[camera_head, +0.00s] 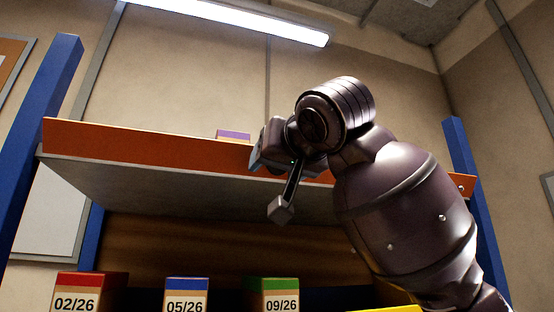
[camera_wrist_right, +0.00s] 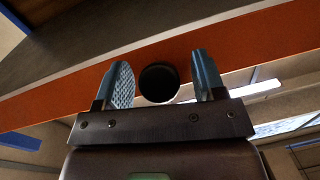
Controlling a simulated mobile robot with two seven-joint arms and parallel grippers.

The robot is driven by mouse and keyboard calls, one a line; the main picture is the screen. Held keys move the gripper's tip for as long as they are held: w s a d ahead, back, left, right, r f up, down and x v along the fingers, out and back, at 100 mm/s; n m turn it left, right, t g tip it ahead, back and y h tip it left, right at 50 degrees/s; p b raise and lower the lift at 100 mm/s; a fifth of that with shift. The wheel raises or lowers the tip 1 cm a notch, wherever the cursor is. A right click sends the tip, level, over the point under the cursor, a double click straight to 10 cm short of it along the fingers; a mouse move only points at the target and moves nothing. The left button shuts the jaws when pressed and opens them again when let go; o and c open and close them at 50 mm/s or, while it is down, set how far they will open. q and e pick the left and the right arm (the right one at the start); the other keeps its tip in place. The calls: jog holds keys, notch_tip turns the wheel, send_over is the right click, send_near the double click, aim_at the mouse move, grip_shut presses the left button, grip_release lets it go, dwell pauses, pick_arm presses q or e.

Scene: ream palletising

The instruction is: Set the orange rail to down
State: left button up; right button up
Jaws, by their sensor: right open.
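The orange rail (camera_head: 150,143) runs along the front edge of a high grey shelf, between two blue posts. In the right wrist view the rail (camera_wrist_right: 60,100) crosses behind the fingers as a slanted orange band. A round black knob (camera_wrist_right: 158,83) shows in front of the rail, between the two fingertips. My right gripper (camera_head: 262,160) is at the rail, right of its middle, and hides part of it. In the wrist view the right gripper (camera_wrist_right: 160,80) is open, a finger on each side of the knob, with gaps visible. My left gripper is in neither view.
A purple-topped box (camera_head: 233,135) shows above the rail. Below the shelf stand boxes with a red top (camera_head: 92,279), a blue top (camera_head: 187,284) and a green top (camera_head: 270,284). Blue posts (camera_head: 45,110) flank the shelf.

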grip_shut()
dwell(0.4)
jog(key=shift+f, duration=0.1)
